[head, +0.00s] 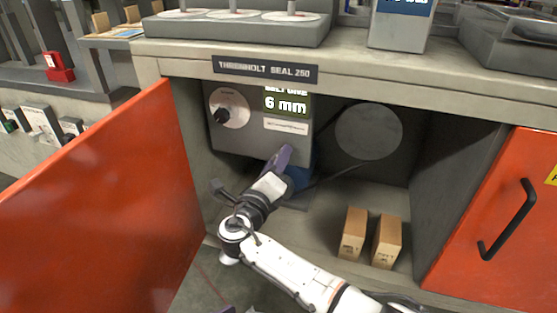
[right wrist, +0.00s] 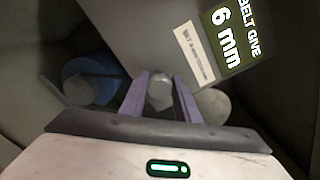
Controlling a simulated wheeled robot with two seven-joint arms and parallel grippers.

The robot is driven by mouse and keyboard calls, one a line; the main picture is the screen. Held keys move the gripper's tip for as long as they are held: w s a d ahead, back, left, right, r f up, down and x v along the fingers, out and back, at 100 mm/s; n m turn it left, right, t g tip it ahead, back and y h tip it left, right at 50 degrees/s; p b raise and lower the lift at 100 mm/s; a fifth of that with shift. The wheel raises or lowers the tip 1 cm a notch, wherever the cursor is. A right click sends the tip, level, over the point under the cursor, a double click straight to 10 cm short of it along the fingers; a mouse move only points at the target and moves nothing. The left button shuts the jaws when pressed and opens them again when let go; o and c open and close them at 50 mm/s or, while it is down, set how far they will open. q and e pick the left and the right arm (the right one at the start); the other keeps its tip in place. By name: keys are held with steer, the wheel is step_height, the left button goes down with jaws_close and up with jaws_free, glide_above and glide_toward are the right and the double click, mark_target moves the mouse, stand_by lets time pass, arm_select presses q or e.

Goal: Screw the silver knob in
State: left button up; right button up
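The silver knob (right wrist: 160,91) sticks out at the lower edge of the grey panel box in the right wrist view. My right gripper (right wrist: 160,76) has its two purple fingers on either side of it, drawn in to about its width, and appears shut on it. In the head view my right gripper (head: 281,157) reaches to the lower right of the grey box (head: 232,145) and hides the knob. How deep the knob sits cannot be told. A small purple piece at the bottom edge seems to be my left gripper (head: 228,310), mostly out of frame.
The box carries a dial (head: 229,108) and a "6 mm" display (head: 286,103). A round grey disc (head: 369,131) is behind right, a blue part (right wrist: 92,80) beside the box. An open orange door (head: 105,215) stands left. Two wooden blocks (head: 353,234) (head: 387,242) stand on the cabinet floor.

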steer(key=shift+m, duration=0.4)
steer(key=shift+c, duration=0.4)
steer(key=shift+m+p, duration=0.5)
steer(key=shift+m, duration=0.1)
steer(key=m, duration=0.2)
steer(key=shift+d+m, duration=0.1)
steer(key=shift+m, duration=0.2)
steer(key=m, duration=0.2)
steer(key=shift+s+m, duration=0.1)
steer(key=shift+m, duration=0.3)
steer(key=m, duration=0.3)
steer(key=shift+f+m, duration=0.1)
steer(key=shift+m, duration=0.2)
steer(key=m, duration=0.2)
steer(key=shift+m+b, duration=0.3)
steer(key=shift+b, duration=0.05)
arm_select(q)
steer(key=shift+f, duration=0.1)
arm_select(e)
steer(key=m, duration=0.4)
steer(key=shift+d, duration=0.1)
steer(key=shift+m, duration=0.3)
